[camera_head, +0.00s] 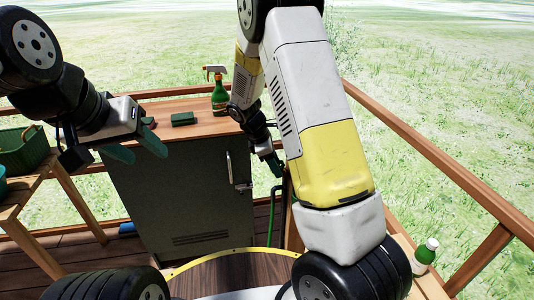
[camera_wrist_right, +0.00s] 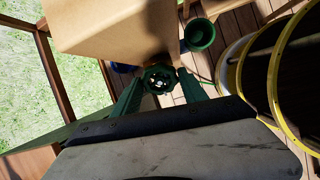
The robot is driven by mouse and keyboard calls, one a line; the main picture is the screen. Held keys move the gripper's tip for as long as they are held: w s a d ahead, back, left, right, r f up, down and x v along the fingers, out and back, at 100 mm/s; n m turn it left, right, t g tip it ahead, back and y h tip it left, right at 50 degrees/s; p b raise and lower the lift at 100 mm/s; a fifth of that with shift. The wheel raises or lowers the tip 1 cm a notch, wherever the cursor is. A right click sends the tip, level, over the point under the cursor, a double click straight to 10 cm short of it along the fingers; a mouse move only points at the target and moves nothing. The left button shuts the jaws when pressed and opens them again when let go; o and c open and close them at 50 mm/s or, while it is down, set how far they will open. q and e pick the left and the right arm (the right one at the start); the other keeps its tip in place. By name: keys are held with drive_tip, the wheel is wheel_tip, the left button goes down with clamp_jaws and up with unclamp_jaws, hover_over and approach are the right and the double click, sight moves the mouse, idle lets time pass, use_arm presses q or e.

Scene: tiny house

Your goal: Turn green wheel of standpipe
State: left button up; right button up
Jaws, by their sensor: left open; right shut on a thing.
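The green wheel (camera_wrist_right: 158,79) of the standpipe lies between the two green fingers of my right gripper (camera_wrist_right: 161,77) in the right wrist view. The gripper is shut on the wheel. In the head view my right gripper (camera_head: 272,163) reaches down to the right of the grey cabinet, and my own arm hides the wheel. A thin green pipe (camera_head: 273,210) shows below it, probably the standpipe. My left gripper (camera_head: 135,152) is open and empty in front of the cabinet's left top edge.
The grey cabinet (camera_head: 178,195) with a wooden top carries a green spray bottle (camera_head: 219,95) and a green sponge (camera_head: 182,119). A green crate (camera_head: 24,152) stands on a wooden shelf at left. A wooden railing (camera_head: 432,151) runs along the right. A yellow-rimmed round thing (camera_wrist_right: 272,75) stands close at right.

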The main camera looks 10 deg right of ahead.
drive_tip(key=shift+w+n+g, duration=0.1)
drive_tip(key=shift+n+g, duration=0.7)
drive_tip(key=shift+n, duration=2.1)
drive_tip(key=o, duration=1.4)
drive_tip(key=shift+c, duration=0.2)
drive_tip(key=v, duration=0.7)
drive_tip(key=shift+a+r, duration=0.3)
drive_tip(key=shift+r, duration=0.05)
